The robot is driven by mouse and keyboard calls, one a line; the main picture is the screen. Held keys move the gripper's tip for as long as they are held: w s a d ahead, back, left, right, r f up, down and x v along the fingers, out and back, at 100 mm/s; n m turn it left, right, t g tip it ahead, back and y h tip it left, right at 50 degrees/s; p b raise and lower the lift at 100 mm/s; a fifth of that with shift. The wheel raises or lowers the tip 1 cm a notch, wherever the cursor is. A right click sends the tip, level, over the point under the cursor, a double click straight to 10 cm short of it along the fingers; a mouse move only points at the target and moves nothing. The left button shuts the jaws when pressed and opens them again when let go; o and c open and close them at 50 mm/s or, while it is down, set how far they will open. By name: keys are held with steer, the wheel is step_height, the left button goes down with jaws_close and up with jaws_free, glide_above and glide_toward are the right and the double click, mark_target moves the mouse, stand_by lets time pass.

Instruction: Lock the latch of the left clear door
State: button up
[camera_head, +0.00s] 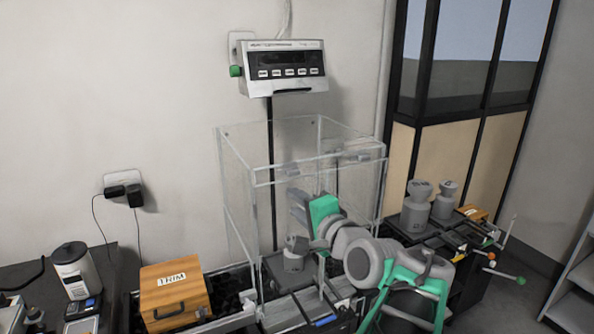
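A clear box-shaped enclosure (318,125) stands on the bench at the middle. Its left clear panel, which I take for the left clear door (236,190), is upright; I cannot tell whether it is fully closed. The latch is too small and faint to make out, so its state cannot be told. My grey and green arm comes in from the lower right to the front of the enclosure. My gripper (296,198) is at the arm's far end, seen through or against the clear panels. Its fingertips are too small and overlapped to show whether they are open.
A grey weight (293,257) stands low in the enclosure. A wooden TRIM box (174,291) is at the left, and grey weights (416,208) stand at the right. Coloured-knob levers (489,255) stick out at the right.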

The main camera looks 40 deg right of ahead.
mark_target(295, 174)
step_height(295, 174, up, 4)
steer(key=s+d+m+t+h, duration=0.1)
steer(key=s+d+m, duration=0.1)
steer(key=d, duration=0.1)
steer(key=x, duration=0.2)
steer(key=p+x, duration=0.1)
steer(key=x, duration=0.2)
steer(key=p+x, duration=0.1)
steer(key=x, duration=0.1)
steer(key=shift+w+a+f, duration=0.2)
steer(key=shift+w, duration=0.2)
jaws_close()
